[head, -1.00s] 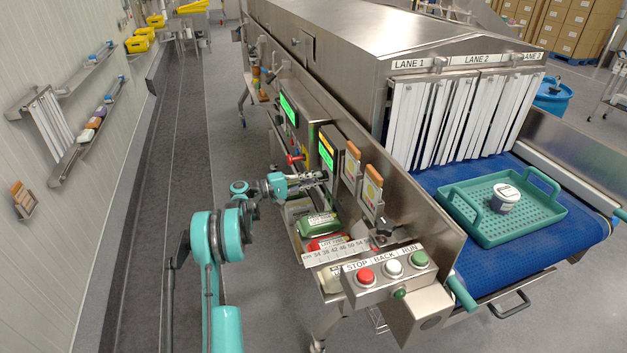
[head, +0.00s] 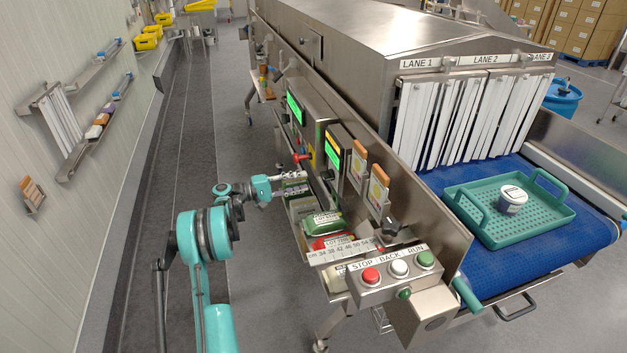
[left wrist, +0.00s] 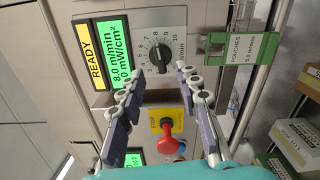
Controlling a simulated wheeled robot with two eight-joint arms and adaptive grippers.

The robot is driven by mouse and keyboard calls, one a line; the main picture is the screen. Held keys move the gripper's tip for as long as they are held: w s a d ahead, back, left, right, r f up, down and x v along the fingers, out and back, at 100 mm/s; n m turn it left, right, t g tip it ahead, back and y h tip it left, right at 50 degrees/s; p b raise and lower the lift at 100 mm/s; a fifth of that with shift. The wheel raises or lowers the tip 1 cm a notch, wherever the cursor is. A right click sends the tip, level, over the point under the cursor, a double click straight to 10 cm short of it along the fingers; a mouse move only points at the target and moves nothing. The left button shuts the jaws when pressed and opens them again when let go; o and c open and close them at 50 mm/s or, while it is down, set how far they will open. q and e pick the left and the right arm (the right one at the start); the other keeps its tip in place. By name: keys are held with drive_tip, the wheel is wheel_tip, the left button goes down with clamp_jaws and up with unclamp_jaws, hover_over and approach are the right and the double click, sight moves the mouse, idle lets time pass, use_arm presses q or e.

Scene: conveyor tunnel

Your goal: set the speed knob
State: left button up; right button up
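The speed knob (left wrist: 160,55) is black and round, on a grey plate with a numbered scale, in the left wrist view. Beside it a display (left wrist: 120,52) shows READY and what looks like 8.0 m/min. My left gripper (left wrist: 159,78) is open, its two fingers spread with the knob beyond and between the tips; nothing is held. The knob is hard to make out there. My right gripper is out of view.
A red stop button (left wrist: 167,130) on a yellow plate is close to the knob, between my fingers in the wrist view. A green-framed pouches card (left wrist: 235,47) is at the right. Packets (head: 322,222) lie in a tray below the gripper. The aisle at left is clear.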

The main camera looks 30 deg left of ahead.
use_arm(q)
drive_tip(key=shift+v, duration=2.3)
